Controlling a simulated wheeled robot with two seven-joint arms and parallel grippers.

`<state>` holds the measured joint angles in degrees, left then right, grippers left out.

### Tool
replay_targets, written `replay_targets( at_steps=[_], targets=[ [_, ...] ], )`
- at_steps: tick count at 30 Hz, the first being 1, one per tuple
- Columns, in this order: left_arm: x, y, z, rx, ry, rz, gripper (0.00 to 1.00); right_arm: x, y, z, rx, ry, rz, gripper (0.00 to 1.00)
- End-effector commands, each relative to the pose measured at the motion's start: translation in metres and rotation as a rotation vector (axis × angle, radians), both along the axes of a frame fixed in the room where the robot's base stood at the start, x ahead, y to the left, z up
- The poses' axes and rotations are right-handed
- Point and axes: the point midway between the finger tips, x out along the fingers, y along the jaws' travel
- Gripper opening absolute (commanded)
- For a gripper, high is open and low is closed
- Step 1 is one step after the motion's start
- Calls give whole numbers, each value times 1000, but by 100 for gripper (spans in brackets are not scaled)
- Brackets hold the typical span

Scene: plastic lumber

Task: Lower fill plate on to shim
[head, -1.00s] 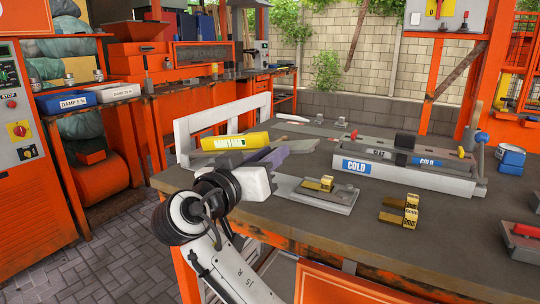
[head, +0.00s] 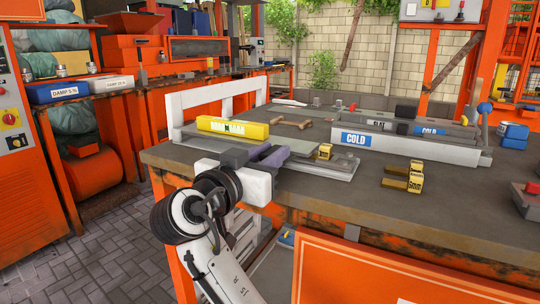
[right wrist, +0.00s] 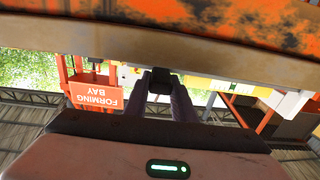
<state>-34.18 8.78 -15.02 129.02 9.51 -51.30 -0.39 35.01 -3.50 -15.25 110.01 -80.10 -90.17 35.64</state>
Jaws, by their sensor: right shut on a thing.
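A thin grey plate, which looks like the fill plate (head: 292,147), carries a yellow labelled bar (head: 234,127) and lies nearly level. My right gripper (head: 270,155), with purple fingers, is shut at its near edge. In the right wrist view the fingers close on a small dark block (right wrist: 159,80), seen upside down. A grey base plate (head: 325,171) lies on the table under the fill plate's right end. A gold block (head: 324,151), perhaps the shim, shows beside the plate's right edge. Whether the plate touches anything below cannot be told. My left gripper is not in view.
Two gold pieces (head: 403,180) lie on the table (head: 400,215) to the right. A long grey fixture (head: 400,148) labelled COLD stands behind them. A white frame (head: 215,98) stands behind the plate.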

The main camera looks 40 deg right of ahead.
Motion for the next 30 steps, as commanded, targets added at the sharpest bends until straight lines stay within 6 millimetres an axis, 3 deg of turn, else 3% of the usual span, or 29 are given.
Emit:
replay_targets(
  at_steps=[6,7,10,20,30],
  targets=[
    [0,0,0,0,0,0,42,0,1,0,1,-1,1,0],
    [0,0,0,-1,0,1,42,0,1,0,1,-1,1,28],
    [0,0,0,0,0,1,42,0,1,0,1,-1,1,42],
    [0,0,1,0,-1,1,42,-1,3,0,1,-1,1,42],
    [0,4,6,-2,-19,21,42,-23,57,1,3,0,5,42]
  ],
)
